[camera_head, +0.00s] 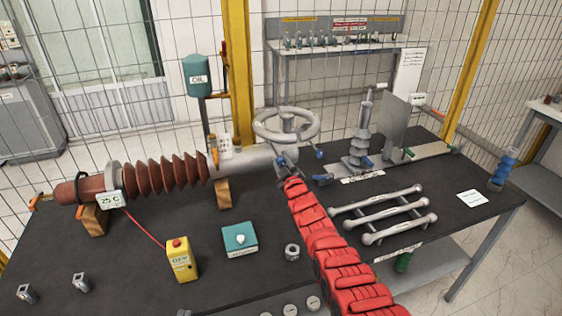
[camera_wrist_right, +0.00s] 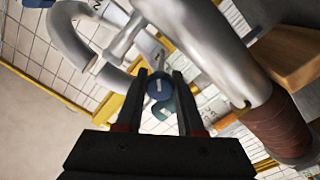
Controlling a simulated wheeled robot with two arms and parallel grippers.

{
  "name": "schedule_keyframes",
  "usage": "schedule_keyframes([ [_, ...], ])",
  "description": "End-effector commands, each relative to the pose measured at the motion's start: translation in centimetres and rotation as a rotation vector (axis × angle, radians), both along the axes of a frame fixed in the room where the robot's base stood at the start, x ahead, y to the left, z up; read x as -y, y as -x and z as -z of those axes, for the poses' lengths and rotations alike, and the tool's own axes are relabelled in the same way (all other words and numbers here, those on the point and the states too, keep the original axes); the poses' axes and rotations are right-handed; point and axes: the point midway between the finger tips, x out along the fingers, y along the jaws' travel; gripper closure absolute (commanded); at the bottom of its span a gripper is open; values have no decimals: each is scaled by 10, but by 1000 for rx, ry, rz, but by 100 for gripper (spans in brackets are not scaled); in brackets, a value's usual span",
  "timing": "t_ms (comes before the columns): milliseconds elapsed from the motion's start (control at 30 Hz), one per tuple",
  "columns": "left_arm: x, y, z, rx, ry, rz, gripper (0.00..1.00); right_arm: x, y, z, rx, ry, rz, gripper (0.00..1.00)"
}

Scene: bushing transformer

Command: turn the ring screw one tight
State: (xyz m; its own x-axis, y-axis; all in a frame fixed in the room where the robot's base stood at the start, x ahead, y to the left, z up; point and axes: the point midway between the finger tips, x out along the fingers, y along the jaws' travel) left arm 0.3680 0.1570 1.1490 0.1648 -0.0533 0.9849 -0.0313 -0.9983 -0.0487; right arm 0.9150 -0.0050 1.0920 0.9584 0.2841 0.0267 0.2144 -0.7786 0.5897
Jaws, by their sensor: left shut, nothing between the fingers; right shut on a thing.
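My right gripper (camera_head: 284,167) is at the front of the grey metal cylinder (camera_head: 258,161), just below the handwheel (camera_head: 286,125). In the right wrist view its two dark fingers (camera_wrist_right: 158,92) are closed about a small round blue screw head (camera_wrist_right: 160,86) with a pale mark. I cannot read a ring number on it. The fingers hide most of the screw's shank and seat. Another blue-headed fitting (camera_head: 320,154) stands just right of the gripper, and one more (camera_head: 325,178) lies lower. My left gripper is not in view.
The brown ribbed bushing (camera_head: 165,176) lies left of the cylinder. A yellow box (camera_head: 181,260), a teal box (camera_head: 240,239) and a nut (camera_head: 292,252) stand in front. A rack of metal rods (camera_head: 382,212) lies right of my red arm.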

Motion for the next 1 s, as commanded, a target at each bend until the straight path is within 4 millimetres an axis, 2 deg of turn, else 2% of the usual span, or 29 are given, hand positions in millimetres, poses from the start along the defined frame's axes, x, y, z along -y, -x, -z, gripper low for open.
schedule_keyframes([
  [500,0,0,7,0,0,0,100,2,-1,0,-131,-408,2,100],
  [1000,0,0,11,0,0,0,100,1,0,0,-181,-555,1,100],
])
